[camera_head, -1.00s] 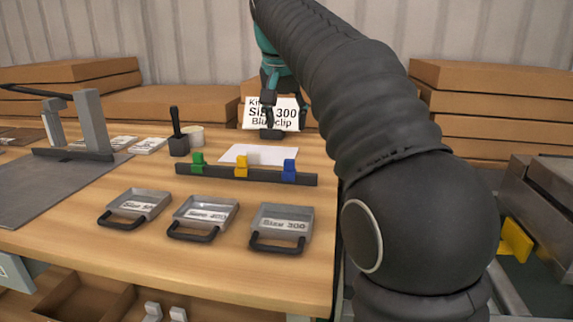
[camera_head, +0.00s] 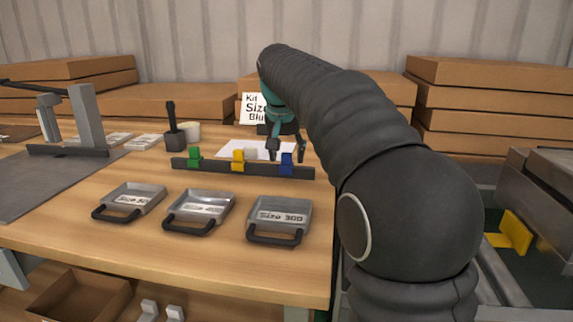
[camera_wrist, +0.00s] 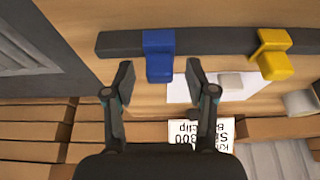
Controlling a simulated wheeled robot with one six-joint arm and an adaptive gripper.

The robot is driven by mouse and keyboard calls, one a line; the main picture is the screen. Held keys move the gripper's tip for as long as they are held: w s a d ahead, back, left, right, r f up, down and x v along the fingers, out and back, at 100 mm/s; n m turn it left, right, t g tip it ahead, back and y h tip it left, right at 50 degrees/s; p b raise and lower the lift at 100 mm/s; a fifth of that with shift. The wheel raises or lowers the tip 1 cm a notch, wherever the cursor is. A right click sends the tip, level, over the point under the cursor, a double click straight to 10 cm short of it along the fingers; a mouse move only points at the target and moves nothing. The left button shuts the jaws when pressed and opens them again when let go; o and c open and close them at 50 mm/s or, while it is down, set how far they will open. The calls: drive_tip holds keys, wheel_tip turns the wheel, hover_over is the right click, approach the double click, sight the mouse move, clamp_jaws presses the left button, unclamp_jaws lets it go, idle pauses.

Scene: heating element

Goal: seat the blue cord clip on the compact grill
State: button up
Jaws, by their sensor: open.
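The blue cord clip (camera_head: 286,164) sits at the right end of a dark rail on the table; it also shows in the wrist view (camera_wrist: 159,55). My gripper (camera_head: 287,152) is open above and just behind the blue clip. In the wrist view my gripper (camera_wrist: 157,72) has its fingers apart, one to each side of the clip's near part, with nothing held between them. I cannot tell which thing is the compact grill; small grey pans labelled with sizes stand in front of the rail, the right one (camera_head: 300,212) reading Size 300.
The dark rail (camera_head: 215,168) also holds a green clip (camera_head: 194,157) and a yellow clip (camera_head: 238,159). A kit card (camera_head: 254,108) stands behind, partly hidden by my arm. A white sheet (camera_head: 232,147) lies behind the rail. Cardboard boxes (camera_head: 470,105) are stacked at the back.

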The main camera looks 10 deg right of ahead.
drive_tip(key=shift+f, duration=0.25)
drive_tip(key=c, duration=0.9)
drive_tip(key=shift+r, duration=0.1)
